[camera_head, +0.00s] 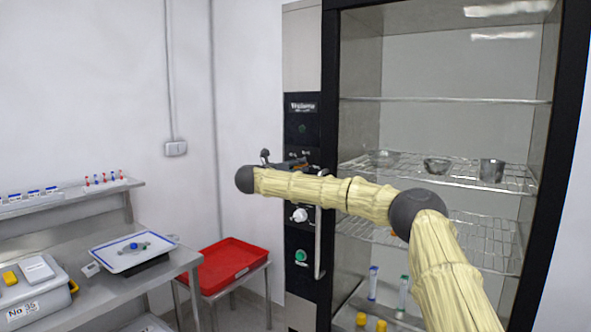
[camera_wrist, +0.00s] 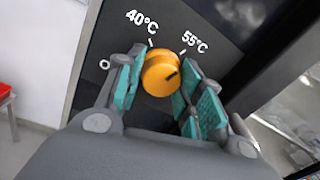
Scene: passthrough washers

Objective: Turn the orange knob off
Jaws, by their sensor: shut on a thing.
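The orange knob (camera_wrist: 161,73) sits on the dark control panel (camera_wrist: 110,40) in the wrist view. Its dark pointer mark is on its right side, towards the 55°C label (camera_wrist: 194,43); the 40°C label (camera_wrist: 142,20) is above it and a white circle mark (camera_wrist: 104,64) is at its left. My gripper (camera_wrist: 158,80) is around the knob, with its teal finger pads on the left and right sides, shut on it. In the head view my arm covers most of the knob and the gripper.
The cabinet's wire shelves hold metal and glass bowls (camera_head: 436,165) and a metal beaker (camera_head: 491,170). A vertical handle (camera_head: 318,245), a white knob (camera_head: 299,215) and a green button (camera_head: 300,256) are below my arm. A red tray (camera_head: 228,264) stands at left.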

